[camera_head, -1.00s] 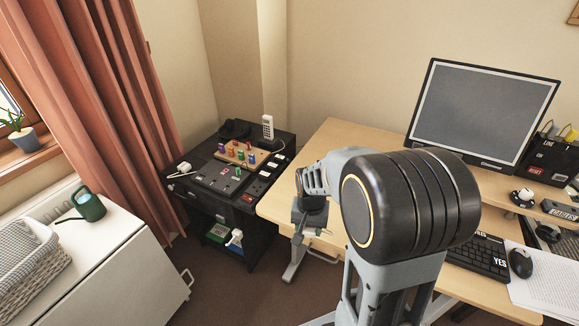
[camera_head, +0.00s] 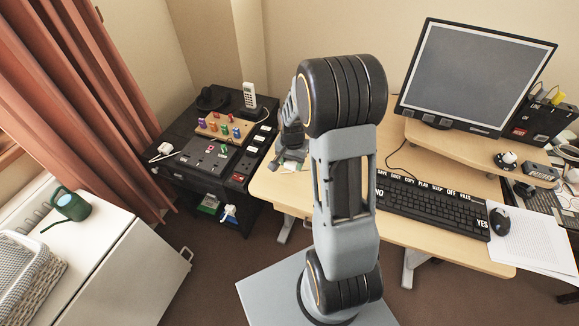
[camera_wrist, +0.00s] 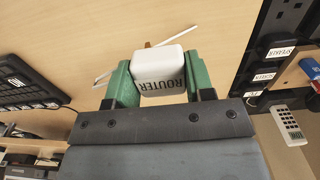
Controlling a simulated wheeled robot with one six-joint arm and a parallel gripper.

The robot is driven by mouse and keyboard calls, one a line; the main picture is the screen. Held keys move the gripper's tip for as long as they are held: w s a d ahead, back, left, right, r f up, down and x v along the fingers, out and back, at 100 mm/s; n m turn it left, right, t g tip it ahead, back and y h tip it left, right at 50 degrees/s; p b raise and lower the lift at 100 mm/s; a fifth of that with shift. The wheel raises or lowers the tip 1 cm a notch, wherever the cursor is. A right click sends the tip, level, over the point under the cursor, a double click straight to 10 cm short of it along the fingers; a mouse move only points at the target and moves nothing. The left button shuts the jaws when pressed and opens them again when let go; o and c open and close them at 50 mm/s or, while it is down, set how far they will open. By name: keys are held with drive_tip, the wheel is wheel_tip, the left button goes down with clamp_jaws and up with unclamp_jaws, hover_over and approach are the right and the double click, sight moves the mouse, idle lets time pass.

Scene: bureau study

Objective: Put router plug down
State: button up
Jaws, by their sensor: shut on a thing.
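The router plug (camera_wrist: 157,68) is a white block with ROUTER printed on it. My gripper (camera_wrist: 160,82) is shut on it, with a green finger on each side, in the wrist view. The light wood desk (camera_wrist: 205,25) lies behind the plug; I cannot tell whether they touch.
A black cabinet (camera_head: 160,183) left of the desk carries sockets, coloured plugs, a white plug (camera_head: 164,149) and a phone (camera_head: 249,96). The keyboard (camera_head: 430,208), mouse (camera_head: 499,221) and monitor (camera_head: 474,75) occupy the desk's right. A white and a brown thin item lie near the plug.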

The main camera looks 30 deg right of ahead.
drive_tip(key=shift+w+d+f, duration=0.15)
drive_tip(key=shift+w+f, duration=0.75)
drive_tip(key=shift+f, duration=0.2)
drive_tip(key=shift+w+f, duration=0.2)
drive_tip(key=shift+f, duration=1.55)
drive_tip(key=shift+f, duration=0.2)
drive_tip(key=o, duration=0.9)
drive_tip(key=shift+r, duration=0.1)
